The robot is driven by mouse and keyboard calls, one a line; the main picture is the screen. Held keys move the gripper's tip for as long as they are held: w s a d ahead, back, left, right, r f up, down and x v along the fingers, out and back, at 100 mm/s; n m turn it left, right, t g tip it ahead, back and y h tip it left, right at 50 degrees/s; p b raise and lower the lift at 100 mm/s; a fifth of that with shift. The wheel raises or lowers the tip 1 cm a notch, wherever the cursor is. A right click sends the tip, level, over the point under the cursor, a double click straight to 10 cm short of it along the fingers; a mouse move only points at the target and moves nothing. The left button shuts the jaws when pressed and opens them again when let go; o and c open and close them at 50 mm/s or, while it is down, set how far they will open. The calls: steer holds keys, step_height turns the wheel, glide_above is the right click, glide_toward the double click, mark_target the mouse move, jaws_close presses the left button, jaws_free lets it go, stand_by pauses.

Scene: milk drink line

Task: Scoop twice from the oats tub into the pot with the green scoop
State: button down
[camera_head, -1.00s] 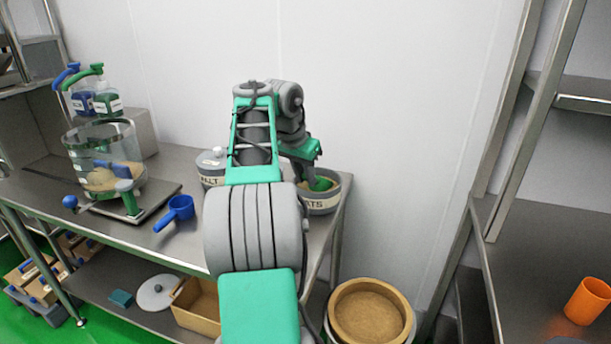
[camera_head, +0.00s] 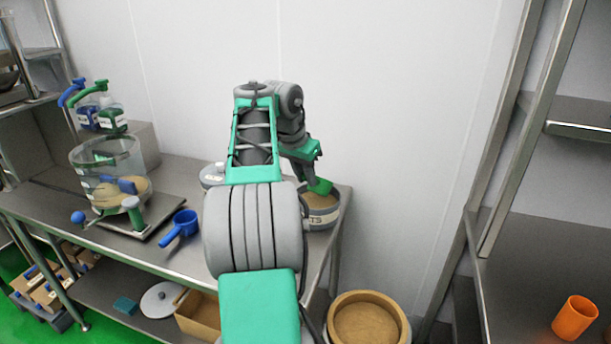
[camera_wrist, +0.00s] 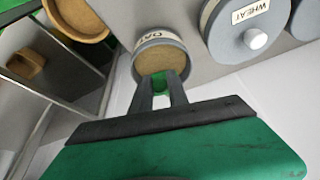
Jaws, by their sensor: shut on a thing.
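The oats tub (camera_head: 318,218) is grey with a cream label and stands open at the right end of the steel table. In the wrist view the tub (camera_wrist: 150,49) lies just past my fingertips, with tan oats inside. My gripper (camera_wrist: 160,88) is shut on the green scoop (camera_wrist: 160,80). In the head view the scoop (camera_head: 320,186) is at the tub's mouth; whether it holds oats is hidden. The clear pot (camera_head: 107,165) stands on a scale at the table's left, with tan contents inside.
A blue scoop (camera_head: 181,226) lies on the table between pot and tub. A lidded grey tub (camera_head: 212,175) is partly hidden behind my arm. Bottles with blue and green pumps (camera_head: 100,112) stand behind the pot. An orange cup (camera_head: 574,318) is on the right shelf.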

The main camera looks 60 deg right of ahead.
steer(key=shift+r+p, duration=0.35)
steer(key=shift+r, duration=0.3)
steer(key=shift+f+h+b, duration=0.1)
steer(key=shift+h+b, duration=0.3)
steer(key=shift+b, duration=0.25)
steer(key=r+h+b, duration=0.1)
steer(key=h+b, duration=0.1)
steer(key=shift+r+b, duration=0.25)
steer(key=shift+b, duration=0.15)
step_height(320, 180, up, 3)
steer(key=h+b, duration=0.2)
steer(key=b, duration=0.1)
steer(key=h+b, duration=0.2)
steer(key=b, duration=0.1)
steer(key=shift+f+g+h, duration=0.2)
steer(key=shift+g+h, duration=0.2)
steer(key=shift+r+h, duration=0.3)
steer(key=shift+r, duration=0.2)
